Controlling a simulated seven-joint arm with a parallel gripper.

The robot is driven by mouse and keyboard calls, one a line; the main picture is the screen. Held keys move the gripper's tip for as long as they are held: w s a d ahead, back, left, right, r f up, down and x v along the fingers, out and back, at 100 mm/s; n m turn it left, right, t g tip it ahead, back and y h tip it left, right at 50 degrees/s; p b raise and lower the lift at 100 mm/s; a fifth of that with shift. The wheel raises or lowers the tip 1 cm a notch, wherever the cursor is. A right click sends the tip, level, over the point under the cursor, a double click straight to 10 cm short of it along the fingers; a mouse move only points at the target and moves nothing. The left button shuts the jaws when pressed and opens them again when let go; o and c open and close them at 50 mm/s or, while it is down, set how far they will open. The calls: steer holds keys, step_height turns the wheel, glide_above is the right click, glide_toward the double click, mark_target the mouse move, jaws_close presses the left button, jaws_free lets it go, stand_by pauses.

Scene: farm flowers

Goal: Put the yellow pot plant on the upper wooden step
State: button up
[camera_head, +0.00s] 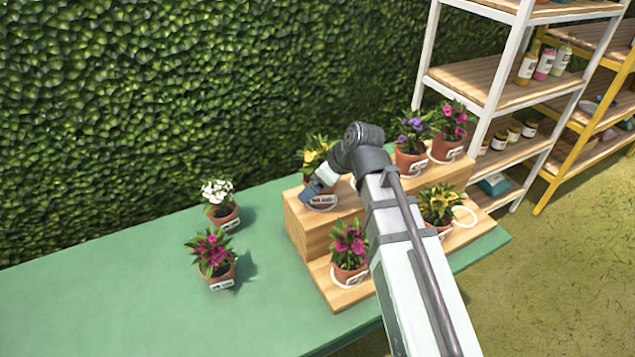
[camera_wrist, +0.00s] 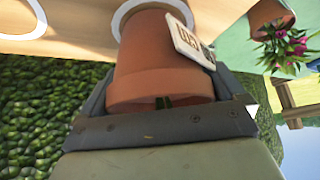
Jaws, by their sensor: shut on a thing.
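A yellow-flowered plant (camera_head: 316,152) in a terracotta pot is at the left end of the upper wooden step (camera_head: 300,232). My gripper (camera_head: 318,187) is shut on this pot, partly covering it. In the wrist view the pot (camera_wrist: 160,70) appears upside down between the fingers of my gripper (camera_wrist: 165,100). Its base is at a white ring (camera_wrist: 122,15) on the wood, and the pot looks upright. A white label (camera_wrist: 188,40) is on its side. Whether its base touches the wood is hard to tell. Another yellow-flowered plant (camera_head: 440,203) stands on the lower step (camera_head: 342,296).
Purple (camera_head: 413,132) and magenta (camera_head: 451,120) plants stand at the right of the upper step. White (camera_head: 217,194) and magenta (camera_head: 212,253) plants stand on the green table (camera_head: 110,290). A hedge is behind.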

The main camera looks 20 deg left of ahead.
steer(key=shift+f, duration=0.15)
steer(key=o, duration=1)
steer(key=shift+r, duration=0.2)
steer(key=v, duration=1.2)
